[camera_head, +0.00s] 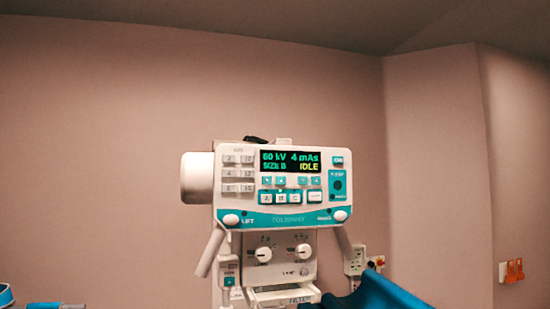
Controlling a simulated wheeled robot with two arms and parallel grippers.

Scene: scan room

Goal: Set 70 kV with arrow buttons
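The control panel (230,213) of a white and teal X-ray unit stands upright in the middle of the head view. Its dark display (290,161) reads 60 kV, 4 mAs, SIZE B and IDLE. Just below the display is a row of small teal arrow buttons: a left pair (273,181) under the kV reading and a right pair (309,181) under the mAs reading. The arrow directions are too small to read surely. Nothing covers the display or these buttons. Neither of my grippers shows in the head view.
Below the arrows are the A, B and C buttons (281,198). A lower panel (284,257) carries two knobs. A dark blue shape (375,295) fills the bottom right, and a teal piece (6,296) shows bottom left. Orange items (514,270) hang on the right wall.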

